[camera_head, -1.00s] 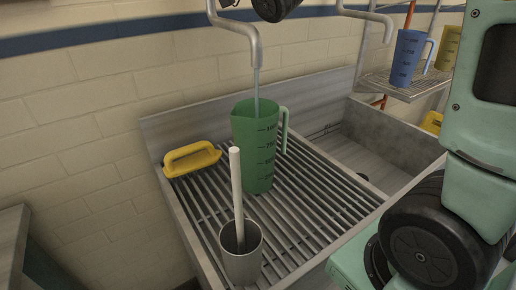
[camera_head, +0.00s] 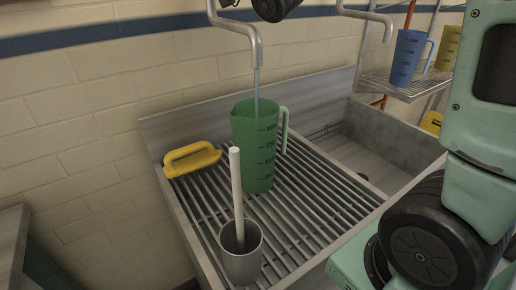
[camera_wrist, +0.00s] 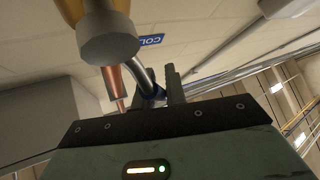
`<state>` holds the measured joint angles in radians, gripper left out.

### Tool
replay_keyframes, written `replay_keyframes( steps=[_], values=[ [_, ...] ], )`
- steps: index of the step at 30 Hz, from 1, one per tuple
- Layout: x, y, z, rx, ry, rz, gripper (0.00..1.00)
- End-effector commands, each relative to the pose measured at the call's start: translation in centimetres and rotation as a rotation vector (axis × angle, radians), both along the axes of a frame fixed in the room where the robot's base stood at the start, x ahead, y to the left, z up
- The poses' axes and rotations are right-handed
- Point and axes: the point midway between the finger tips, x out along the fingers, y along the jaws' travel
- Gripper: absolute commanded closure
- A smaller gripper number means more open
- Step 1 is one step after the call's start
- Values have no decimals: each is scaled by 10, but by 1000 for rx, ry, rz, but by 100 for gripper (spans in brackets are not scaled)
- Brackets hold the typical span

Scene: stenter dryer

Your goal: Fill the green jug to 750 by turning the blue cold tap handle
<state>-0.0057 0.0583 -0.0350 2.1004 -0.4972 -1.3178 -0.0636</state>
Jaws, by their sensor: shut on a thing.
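The green jug (camera_head: 256,160) stands upright on the slatted rack of the sink, its handle to the right and dark level marks on its side. A thin stream of water (camera_head: 257,88) falls from the curved metal spout (camera_head: 252,45) into its open top. I cannot make out the water level inside. In the head view my gripper is out of sight.
A yellow-handled brush (camera_head: 192,159) lies left of the jug. A metal cup (camera_head: 241,262) holding a white rod stands in front. A second spout (camera_head: 372,16) hangs over the right basin. A blue jug (camera_head: 408,58) and a yellow jug (camera_head: 449,48) stand on a wire shelf (camera_head: 410,85).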

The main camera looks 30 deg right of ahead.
Motion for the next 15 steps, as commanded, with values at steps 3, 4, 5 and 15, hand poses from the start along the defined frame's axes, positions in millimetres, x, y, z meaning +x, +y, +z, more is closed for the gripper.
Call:
replay_keyframes(
  steps=[3, 4, 5, 15],
  values=[
    [0, 0, -1, 0, 2, 0, 100],
    [0, 0, -1, 0, 2, 0, 100],
    [0, 0, -1, 0, 2, 0, 100],
    [0, 2, -4, -33, 1, -1, 100]
  ],
)
